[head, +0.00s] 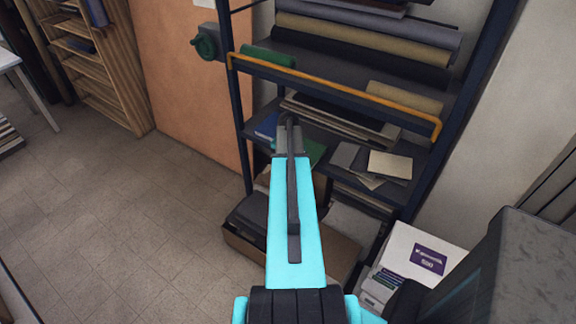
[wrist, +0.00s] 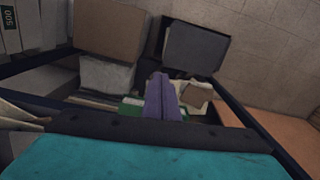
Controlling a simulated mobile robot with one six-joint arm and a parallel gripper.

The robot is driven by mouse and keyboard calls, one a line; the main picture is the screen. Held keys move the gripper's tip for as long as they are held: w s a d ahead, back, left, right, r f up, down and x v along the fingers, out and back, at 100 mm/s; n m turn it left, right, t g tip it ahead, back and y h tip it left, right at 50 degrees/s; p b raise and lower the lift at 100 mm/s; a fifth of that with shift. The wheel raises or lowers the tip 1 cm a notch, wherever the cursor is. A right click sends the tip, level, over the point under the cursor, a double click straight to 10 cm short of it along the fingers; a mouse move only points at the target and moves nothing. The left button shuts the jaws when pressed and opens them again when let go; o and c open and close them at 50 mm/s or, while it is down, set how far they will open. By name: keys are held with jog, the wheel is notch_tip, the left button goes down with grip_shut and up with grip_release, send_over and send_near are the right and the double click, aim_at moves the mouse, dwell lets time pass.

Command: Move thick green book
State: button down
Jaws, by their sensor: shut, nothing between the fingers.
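A flat green thing (head: 315,152), which may be the thick green book, shows in the head view on a lower shelf, partly hidden behind my arm. In the wrist view, green (wrist: 132,101) shows beside and behind my fingers; its thickness cannot be made out. My gripper (wrist: 160,78) is shut and empty, its two purple-grey fingers together over the shelf area. I cannot tell whether it touches the green thing.
The dark shelf rack has an orange rail (head: 335,88) across its front. Fabric rolls (head: 370,40) lie above. A blue item (head: 267,126) and loose papers (head: 390,164) lie on the lower shelf. A white box (head: 415,255) stands at lower right. The tiled floor at left is clear.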

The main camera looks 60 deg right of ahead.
jog(key=shift+w+d+f+p, duration=0.1)
jog(key=shift+d+f+p, duration=0.15)
jog(key=shift+d+p, duration=0.55)
jog(key=shift+w+d+f+p, duration=0.1)
jog(key=shift+d+f+p, duration=0.2)
jog(key=shift+d, duration=0.9)
jog(key=shift+d, duration=0.1)
jog(key=shift+w+d+b, duration=0.2)
jog(key=shift+d+b, duration=0.55)
jog(key=shift+d, duration=1.65)
jog(key=shift+w+d+b, duration=0.15)
jog(key=shift+d+b, duration=0.55)
jog(key=shift+d, duration=1.65)
